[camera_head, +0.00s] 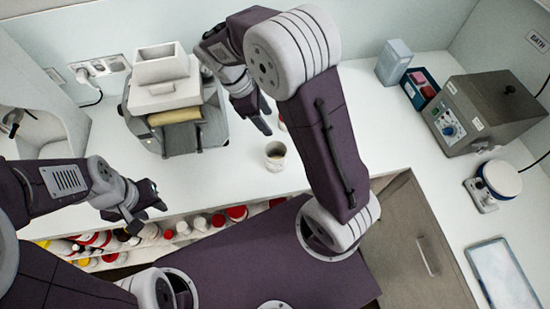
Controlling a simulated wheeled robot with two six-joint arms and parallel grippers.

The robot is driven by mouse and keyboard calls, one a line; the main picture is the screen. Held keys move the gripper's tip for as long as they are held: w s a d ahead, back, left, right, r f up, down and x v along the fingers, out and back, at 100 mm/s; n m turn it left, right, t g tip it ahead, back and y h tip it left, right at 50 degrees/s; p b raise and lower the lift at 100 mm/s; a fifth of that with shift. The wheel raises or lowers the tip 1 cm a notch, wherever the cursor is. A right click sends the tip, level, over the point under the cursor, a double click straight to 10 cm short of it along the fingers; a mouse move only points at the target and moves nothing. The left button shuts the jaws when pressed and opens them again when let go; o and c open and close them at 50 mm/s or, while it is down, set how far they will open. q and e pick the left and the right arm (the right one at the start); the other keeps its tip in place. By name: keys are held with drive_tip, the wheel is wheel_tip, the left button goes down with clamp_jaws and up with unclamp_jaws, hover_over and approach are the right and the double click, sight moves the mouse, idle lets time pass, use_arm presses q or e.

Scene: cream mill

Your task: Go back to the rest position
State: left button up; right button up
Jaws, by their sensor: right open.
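My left gripper (147,213) hangs at the left, in front of the counter and above a shelf of bottles. Nothing shows in it, and I cannot tell how far its fingers are apart. My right gripper (262,121) is open over the white counter, between the mill and a small cup. It points down, and I see nothing held in it. The mill (165,92), with a cream hopper on top, stands on the counter left of my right gripper. The small cup (276,163) stands upright on the counter below and apart from the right gripper.
Bottles with red, white and yellow caps (236,213) fill a shelf under the counter. At the right are a grey water bath (490,112), a round-topped device (498,179), a blue box (420,88) and a tablet-like panel (503,275). The counter (225,175) around the cup is clear.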

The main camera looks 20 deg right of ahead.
idle(0.5)
drive_tip(key=s+f+m+t+y+b, duration=0.3)
drive_tip(key=s+f+m+b, duration=0.3)
drive_tip(key=s+f+m, duration=0.4)
drive_tip(key=f+m+y, duration=0.1)
drive_tip(key=m, duration=0.2)
drive_tip(key=shift+a+f+m+b, duration=0.25)
drive_tip(key=shift+m+b, duration=0.05)
drive_tip(key=shift+b, duration=0.1)
drive_tip(key=shift+s, duration=0.25)
